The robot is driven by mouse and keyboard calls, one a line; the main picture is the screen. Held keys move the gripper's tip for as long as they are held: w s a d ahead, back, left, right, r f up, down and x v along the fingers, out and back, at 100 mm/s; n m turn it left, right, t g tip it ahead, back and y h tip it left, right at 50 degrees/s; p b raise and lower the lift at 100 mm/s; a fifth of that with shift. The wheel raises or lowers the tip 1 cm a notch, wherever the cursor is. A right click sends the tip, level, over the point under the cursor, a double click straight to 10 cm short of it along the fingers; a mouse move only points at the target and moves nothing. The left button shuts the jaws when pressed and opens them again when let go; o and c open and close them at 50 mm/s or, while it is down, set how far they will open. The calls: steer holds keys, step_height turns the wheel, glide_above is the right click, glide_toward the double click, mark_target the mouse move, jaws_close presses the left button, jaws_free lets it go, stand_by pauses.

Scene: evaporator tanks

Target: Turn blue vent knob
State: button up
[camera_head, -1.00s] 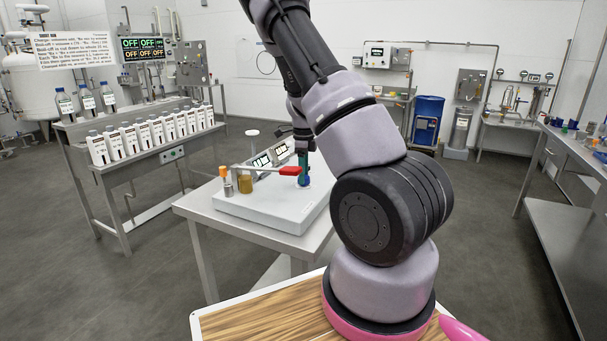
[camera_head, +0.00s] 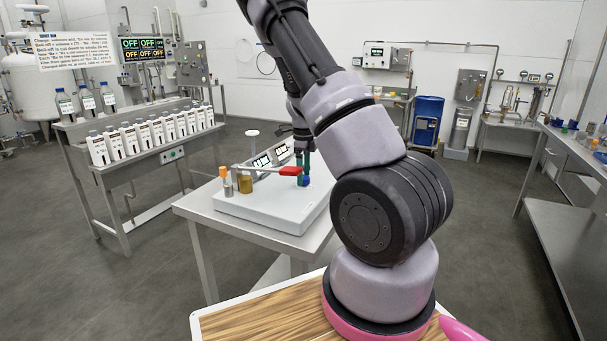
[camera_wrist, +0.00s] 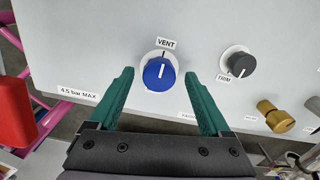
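My gripper (camera_wrist: 163,76) is open, with one green finger on each side of the knob and a gap between each finger and the knob. In the head view, the knob shows as a small blue spot (camera_head: 306,181) beside the green fingers at my gripper (camera_head: 303,172). The fingers reach down to the white panel box (camera_head: 270,212) on the steel table.
A black "TRIM" knob (camera_wrist: 238,64) and a brass knob (camera_wrist: 273,115) lie right of the vent knob. A red handle (camera_wrist: 12,112) is at the left; it also shows in the head view (camera_head: 290,171). Bottles (camera_head: 130,139) stand on a bench farther left.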

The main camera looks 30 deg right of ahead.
steer(key=shift+r, duration=0.1)
step_height(320, 180, up, 11)
steer(key=shift+f, duration=0.2)
stand_by(0.6)
steer(key=s+a+r+n+t+y, duration=0.2)
steer(key=s+a+r+n, duration=0.35)
steer(key=r, duration=0.25)
steer(key=s+a+r+n+t+y, duration=0.1)
steer(key=s+a+r+n, duration=0.3)
steer(key=s+r+n, duration=0.3)
steer(key=s+a+r+n+t, duration=0.2)
steer(key=s+a+r+n, duration=0.1)
steer(key=s+n, duration=0.2)
steer(key=s+a+r+n+t+h, duration=0.1)
steer(key=s+a+r+n+t, duration=0.1)
steer(key=s, duration=0.7)
step_height(320, 180, up, 2)
steer(key=a+n, duration=0.1)
steer(key=n, duration=0.2)
steer(key=shift+s, duration=0.35)
